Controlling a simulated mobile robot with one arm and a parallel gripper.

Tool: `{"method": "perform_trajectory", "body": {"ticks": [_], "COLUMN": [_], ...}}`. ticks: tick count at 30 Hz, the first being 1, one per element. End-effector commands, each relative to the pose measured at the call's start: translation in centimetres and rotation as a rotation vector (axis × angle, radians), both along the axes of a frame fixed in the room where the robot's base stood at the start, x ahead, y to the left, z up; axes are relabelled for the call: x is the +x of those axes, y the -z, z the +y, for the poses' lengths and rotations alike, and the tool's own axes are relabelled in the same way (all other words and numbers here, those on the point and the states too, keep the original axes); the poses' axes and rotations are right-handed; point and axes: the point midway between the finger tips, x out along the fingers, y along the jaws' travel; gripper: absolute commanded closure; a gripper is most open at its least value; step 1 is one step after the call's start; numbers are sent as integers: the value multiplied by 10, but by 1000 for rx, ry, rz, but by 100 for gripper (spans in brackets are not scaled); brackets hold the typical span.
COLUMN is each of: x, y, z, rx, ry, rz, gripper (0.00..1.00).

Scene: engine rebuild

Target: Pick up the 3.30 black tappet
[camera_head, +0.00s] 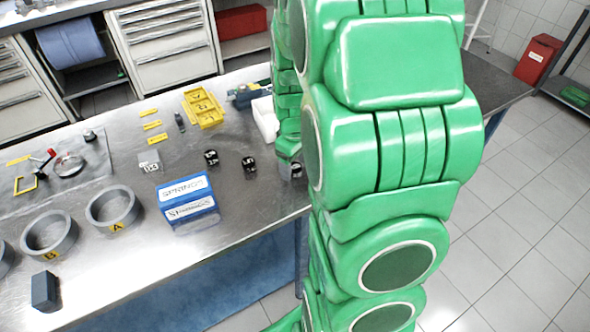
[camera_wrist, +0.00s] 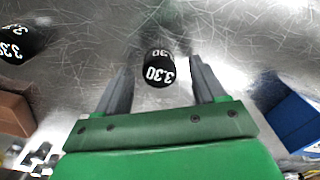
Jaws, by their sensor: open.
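A black tappet (camera_wrist: 160,70) with white "3.30" lettering shows in the wrist view on the bare metal bench. My gripper (camera_wrist: 159,66) is open, with one finger on each side of the tappet and a visible gap to each. Another black tappet (camera_wrist: 18,44) with partly cut-off white digits lies at the upper left of that view. In the head view, two black tappets (camera_head: 211,158) (camera_head: 248,164) stand on the bench, their digits too small to read.
A blue-and-white SPRINGS box (camera_head: 188,200) stands near the bench's front edge. Grey rings (camera_head: 112,207) (camera_head: 48,234) lie to the left. A yellow tray (camera_head: 203,107) and a white tray (camera_head: 265,118) are farther back. Brown (camera_wrist: 14,112) and blue (camera_wrist: 295,122) objects flank the wrist view.

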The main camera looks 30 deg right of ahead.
Motion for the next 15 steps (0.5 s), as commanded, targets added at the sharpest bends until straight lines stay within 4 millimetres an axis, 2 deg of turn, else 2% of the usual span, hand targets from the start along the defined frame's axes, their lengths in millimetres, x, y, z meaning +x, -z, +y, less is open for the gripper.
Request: {"method": "perform_trajectory", "body": {"ticks": [3,9,11,15], "x": [1,1,1,0], "y": [8,9,9,9], "z": [0,0,0,0], "rx": [-1,0,-1,-1], "ry": [1,0,0,0], "rz": [-1,-2,-1,-1], "gripper": [30,30,38,59]}}
